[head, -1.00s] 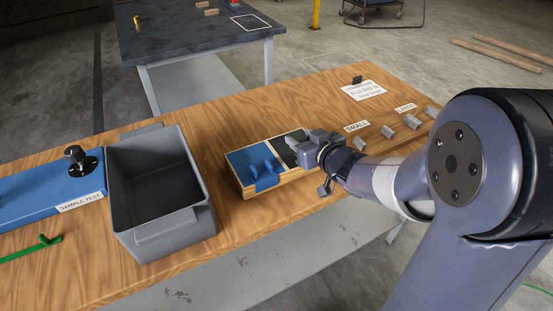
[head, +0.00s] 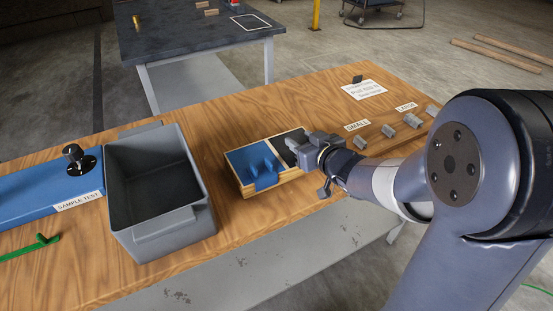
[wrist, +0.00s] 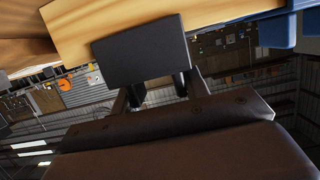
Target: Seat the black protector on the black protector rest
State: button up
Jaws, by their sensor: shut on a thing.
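My gripper (head: 294,148) is at the right half of a two-part wooden tray on the bench, with my arm reaching in from the right. In the wrist view, the gripper's fingers (wrist: 158,88) are shut on the black protector (wrist: 140,48), a flat dark block in front of pale wood. The tray's right compartment is dark and looks like the black protector rest (head: 283,156); my gripper covers part of it. I cannot tell whether the protector touches the rest. The left compartment is blue, with a blue protector (head: 265,176) standing in it.
A deep grey bin (head: 160,235) stands left of the tray. Farther left is a blue sample-test fixture (head: 30,200) with a black knob. Several small grey pieces (head: 388,130) lie by the SMALL and LARGE labels at right. Bare wood lies behind the tray.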

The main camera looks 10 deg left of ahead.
jog(key=shift+f+b, duration=0.6)
jog(key=shift+f, duration=0.5)
dwell(2.1)
jog(key=o, duration=1)
jog(key=shift+o, duration=0.7)
jog(key=shift+r, duration=0.1)
jog(key=o, duration=0.6)
